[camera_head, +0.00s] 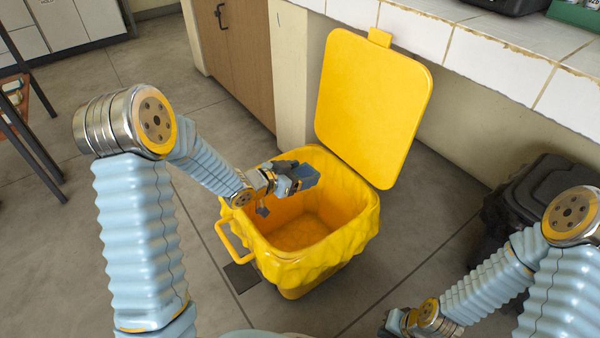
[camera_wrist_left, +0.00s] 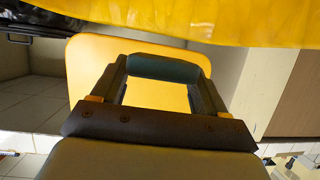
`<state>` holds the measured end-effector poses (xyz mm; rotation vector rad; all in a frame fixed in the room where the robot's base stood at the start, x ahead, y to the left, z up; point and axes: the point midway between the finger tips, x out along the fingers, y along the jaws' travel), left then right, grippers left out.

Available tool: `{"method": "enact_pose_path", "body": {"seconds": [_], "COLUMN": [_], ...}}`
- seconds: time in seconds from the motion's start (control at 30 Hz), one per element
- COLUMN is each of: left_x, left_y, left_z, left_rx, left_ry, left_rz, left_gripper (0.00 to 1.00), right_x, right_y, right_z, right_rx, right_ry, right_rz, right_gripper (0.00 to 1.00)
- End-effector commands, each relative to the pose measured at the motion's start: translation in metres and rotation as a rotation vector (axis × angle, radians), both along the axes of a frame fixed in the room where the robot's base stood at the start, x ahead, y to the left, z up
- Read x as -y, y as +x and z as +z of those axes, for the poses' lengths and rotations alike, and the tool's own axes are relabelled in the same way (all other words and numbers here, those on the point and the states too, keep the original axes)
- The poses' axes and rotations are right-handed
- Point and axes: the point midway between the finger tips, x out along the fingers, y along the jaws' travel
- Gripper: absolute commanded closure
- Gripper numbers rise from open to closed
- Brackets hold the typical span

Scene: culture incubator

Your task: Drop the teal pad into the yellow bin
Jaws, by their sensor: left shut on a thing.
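The yellow bin (camera_head: 345,235) stands on the floor with its lid (camera_head: 372,105) raised and its inside exposed. My left gripper (camera_head: 298,178) is over the bin's opening. It is shut on the teal pad (camera_head: 309,176), which looks dark blue in the head view. In the left wrist view, the teal pad (camera_wrist_left: 163,67) sits between the two fingertips, with the yellow lid (camera_wrist_left: 85,65) behind it. My right gripper (camera_head: 396,322) is low at the bottom of the head view, away from the bin; its jaws are too small to read.
A tiled counter (camera_head: 470,50) runs along the back right, above the raised lid. A wooden cabinet (camera_head: 235,50) stands behind the bin. A dark bin (camera_head: 545,190) is at the right. The grey floor left of the yellow bin is clear.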

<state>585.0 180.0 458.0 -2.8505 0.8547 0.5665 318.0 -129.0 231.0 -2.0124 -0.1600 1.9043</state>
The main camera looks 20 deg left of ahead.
Motion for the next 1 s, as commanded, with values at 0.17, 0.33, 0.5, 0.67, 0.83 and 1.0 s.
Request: {"method": "enact_pose_path", "body": {"seconds": [0.17, 0.33, 0.5, 0.67, 0.83, 1.0], "left_x": [0.0, 0.0, 0.0, 0.0, 0.0, 0.0], "left_y": [0.0, 0.0, 0.0, 0.0, 0.0, 0.0], "left_z": [-0.029, -0.042, -0.042, -0.042, -0.042, -0.041], "left_rx": [-0.001, 0.001, 0.001, 0.001, 0.001, 0.001], "left_ry": [0.001, 0.0, 0.0, 0.0, 0.0, 0.0], "left_rz": [0.0, 0.001, 0.001, 0.001, 0.001, 0.001], "left_gripper": [0.55, 0.55, 0.55, 0.17, 0.0, 0.0], "right_x": [-0.002, -0.003, -0.003, -0.003, -0.003, -0.003], "right_y": [0.0, -0.001, -0.001, -0.001, -0.001, -0.001], "right_z": [-0.022, -0.03, -0.029, -0.029, -0.029, -0.029], "right_rx": [-0.003, -0.006, -0.006, -0.006, -0.006, -0.006], "right_ry": [0.005, 0.007, 0.008, 0.008, 0.008, 0.008], "right_rz": [0.002, 0.005, 0.005, 0.005, 0.005, 0.005], "right_gripper": [1.0, 1.0, 1.0, 1.0, 1.0, 1.0]}}
